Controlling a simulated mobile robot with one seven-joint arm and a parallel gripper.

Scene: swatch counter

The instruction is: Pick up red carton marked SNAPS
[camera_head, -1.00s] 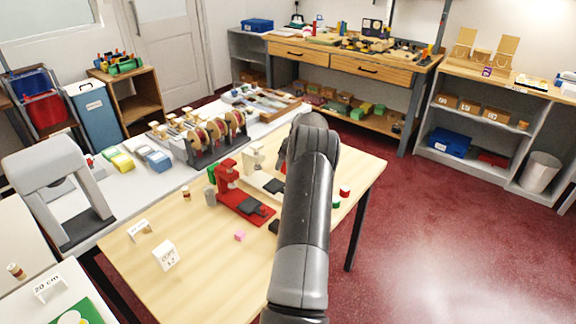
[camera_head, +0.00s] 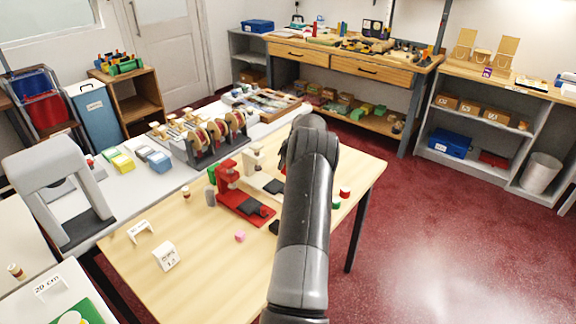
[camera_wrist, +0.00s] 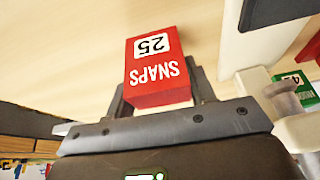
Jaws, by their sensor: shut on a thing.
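The red carton marked SNAPS (camera_wrist: 155,58), with a white label reading 25, sits between the two fingers of my gripper (camera_wrist: 160,92) in the wrist view. Its lettering appears upside down. My gripper is shut on it, with one finger at each side. I cannot tell whether the carton touches the pale wood surface behind it.
A green carton (camera_wrist: 298,92) and a white and grey fixture (camera_wrist: 268,100) are close on the right in the wrist view. On the wooden table (camera_head: 205,240) stand a red press (camera_head: 240,197), a pink block (camera_head: 240,236) and a white sign (camera_head: 166,256).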

